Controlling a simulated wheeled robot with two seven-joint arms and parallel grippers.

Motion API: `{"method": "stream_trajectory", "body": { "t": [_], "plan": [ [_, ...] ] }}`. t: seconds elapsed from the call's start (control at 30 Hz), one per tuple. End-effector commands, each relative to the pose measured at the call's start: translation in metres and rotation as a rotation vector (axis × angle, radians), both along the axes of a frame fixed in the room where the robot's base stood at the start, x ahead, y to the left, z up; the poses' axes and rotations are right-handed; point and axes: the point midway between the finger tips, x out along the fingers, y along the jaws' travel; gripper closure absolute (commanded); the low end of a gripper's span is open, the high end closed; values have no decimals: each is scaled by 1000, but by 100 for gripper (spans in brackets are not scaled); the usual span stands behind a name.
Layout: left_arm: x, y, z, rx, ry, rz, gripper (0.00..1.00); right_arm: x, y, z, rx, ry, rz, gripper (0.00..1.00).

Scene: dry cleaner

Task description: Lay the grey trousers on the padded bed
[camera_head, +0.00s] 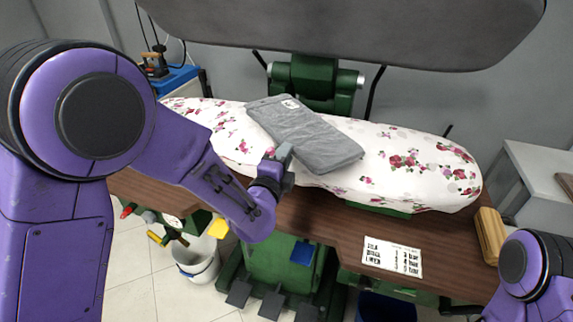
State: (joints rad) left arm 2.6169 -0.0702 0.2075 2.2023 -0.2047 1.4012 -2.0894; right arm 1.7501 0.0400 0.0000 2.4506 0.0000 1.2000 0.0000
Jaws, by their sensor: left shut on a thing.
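The grey trousers (306,134) are folded into a flat oblong with a small white tag at the far end. They lie across the padded bed (405,166), which has a white cover with pink and red flowers. My left gripper (284,157) is at the near left edge of the trousers, shut on them. Its fingertips are partly hidden, and the wrist hangs over the front edge of the bed. My right arm shows only at the lower right corner, and its gripper is out of view.
The raised grey press head (350,25) hangs over the back of the bed. A brown wooden shelf (330,222) runs along the front, with a printed card (392,257) and a wooden block (490,235). A white bucket (197,262) stands on the floor. The bed's right part is bare.

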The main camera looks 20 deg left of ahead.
Motion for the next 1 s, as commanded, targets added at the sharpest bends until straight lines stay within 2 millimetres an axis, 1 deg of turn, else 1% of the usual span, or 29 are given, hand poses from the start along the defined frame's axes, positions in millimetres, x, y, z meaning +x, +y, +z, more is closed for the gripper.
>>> {"method": "stream_trajectory", "body": {
  "t": [0.03, 0.1, 0.2, 0.43, 0.57, 0.6, 0.67, 0.93, 1.0],
  "plan": [
    [4, 4, -7, -2, 2, 2, 100, 0, 0, 0, 0, 0, 0, 57],
    [4, 3, -21, -1, 3, 0, 100, 0, 0, -1, 0, 0, 0, 57],
    [4, 3, -34, -1, 1, 0, 100, 0, 0, -1, 0, 0, 0, 57],
    [4, 2, -35, 0, -2, 0, 100, 0, 0, -1, 0, 0, 0, 57],
    [4, 2, -39, 1, -2, -1, 100, 0, 0, -5, 0, 0, 0, 57],
    [3, 2, -40, 1, 1, -1, 72, 0, 0, -4, 0, 0, 0, 57],
    [3, 2, -39, 1, 1, -1, 53, 0, 0, -3, 0, 0, 0, 57],
    [3, 2, -38, 0, 1, 0, 53, 0, 0, -3, 0, 0, 0, 57],
    [3, 3, -32, -2, 1, 0, 53, 0, 0, 2, 0, 0, 0, 57]
  ]
}}
